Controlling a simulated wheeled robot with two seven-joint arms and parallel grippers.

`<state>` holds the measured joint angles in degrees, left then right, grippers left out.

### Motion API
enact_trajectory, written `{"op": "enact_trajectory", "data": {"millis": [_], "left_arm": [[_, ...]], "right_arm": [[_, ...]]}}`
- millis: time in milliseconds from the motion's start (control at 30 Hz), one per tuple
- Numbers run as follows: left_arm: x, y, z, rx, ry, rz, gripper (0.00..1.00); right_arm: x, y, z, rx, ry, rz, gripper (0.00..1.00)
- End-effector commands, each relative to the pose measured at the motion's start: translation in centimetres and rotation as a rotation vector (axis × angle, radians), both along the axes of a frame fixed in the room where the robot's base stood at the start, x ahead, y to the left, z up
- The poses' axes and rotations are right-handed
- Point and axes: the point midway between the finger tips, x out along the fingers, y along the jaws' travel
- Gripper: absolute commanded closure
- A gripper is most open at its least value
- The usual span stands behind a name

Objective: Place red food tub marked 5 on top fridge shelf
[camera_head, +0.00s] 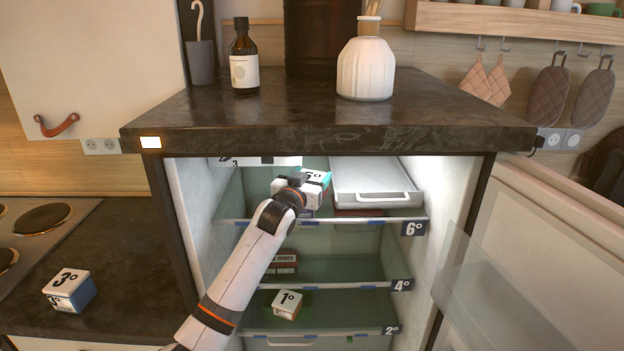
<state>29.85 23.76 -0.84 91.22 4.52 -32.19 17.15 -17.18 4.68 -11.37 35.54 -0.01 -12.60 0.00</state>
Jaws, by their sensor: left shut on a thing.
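The open fridge's top shelf (395,216) carries a 6° label at its front edge. My left arm reaches in from the lower left, and its gripper (301,181) is at the top shelf, shut on a small white-topped tub (317,176). A dark digit on the tub's top is partly hidden, and I cannot tell if it is a 5. A teal side shows on it; I see no clear red. My wrist hides much of the tub, and I cannot tell whether it touches the shelf. My right gripper is not in view.
A tub marked 1° (287,304) is on a lower shelf. A tub marked 3° (69,290) stands on the left counter. The open fridge door (540,235) is at right; the dark worktop (300,119) is above.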

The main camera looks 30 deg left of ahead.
Motion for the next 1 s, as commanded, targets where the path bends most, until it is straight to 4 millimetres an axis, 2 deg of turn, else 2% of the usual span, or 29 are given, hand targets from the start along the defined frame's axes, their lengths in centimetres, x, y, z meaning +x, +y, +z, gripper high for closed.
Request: {"op": "enact_trajectory", "data": {"millis": [67,200,533,567,700,1000], "left_arm": [[1.1,0.2,0.3,0.0,-0.002,0.0,0.59],[1.0,0.1,-1.3,0.001,0.0,-0.001,0.59],[0.9,0.1,-1.6,0.0,-0.002,-0.001,0.59],[0.9,0.1,-1.7,0.0,0.0,-0.001,0.3],[0.9,0.1,-1.7,0.0,0.0,-0.001,0.1],[0.9,0.1,-1.4,0.001,-0.001,-0.001,0.1]], "right_arm": [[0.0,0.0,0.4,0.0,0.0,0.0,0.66],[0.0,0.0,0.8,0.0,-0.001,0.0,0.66],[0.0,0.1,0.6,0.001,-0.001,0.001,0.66],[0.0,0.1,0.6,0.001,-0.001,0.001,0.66],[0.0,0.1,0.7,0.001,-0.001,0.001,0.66],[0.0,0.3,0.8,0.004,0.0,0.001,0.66]]}}
